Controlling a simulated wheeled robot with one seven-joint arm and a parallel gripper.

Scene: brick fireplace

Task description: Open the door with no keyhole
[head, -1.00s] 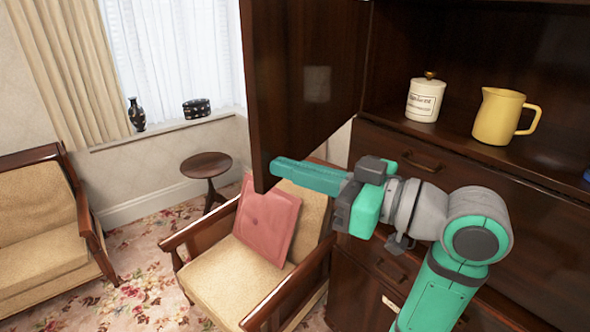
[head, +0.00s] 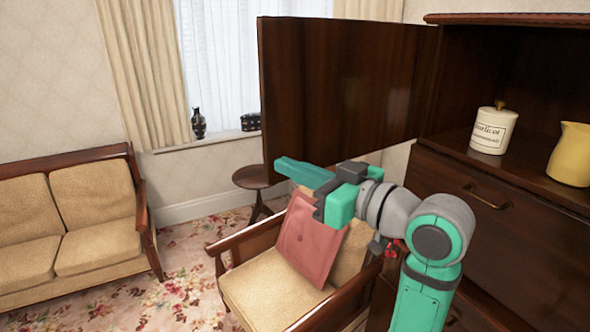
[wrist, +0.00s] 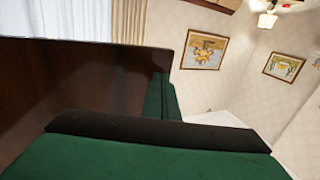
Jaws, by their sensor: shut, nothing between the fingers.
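The dark wooden cabinet door (head: 345,85) stands swung open to the left of the cabinet, hinged at its right side. I see no keyhole on the face toward me, and the other face is hidden. My teal gripper (head: 284,168) is shut, with nothing between its fingers. Its fingers lie at the lower edge of the door near the free left corner; I cannot tell whether they touch it. In the wrist view, the dark door (wrist: 70,90) fills the left, and my green fingers (wrist: 162,98) are beside its edge.
The open cabinet shelf holds a white canister (head: 493,130) and a yellow jug (head: 571,153). A drawer with a handle (head: 486,198) is below. An armchair with a pink cushion (head: 310,238) stands under the door. A small round table (head: 255,178) and a sofa (head: 65,220) are further left.

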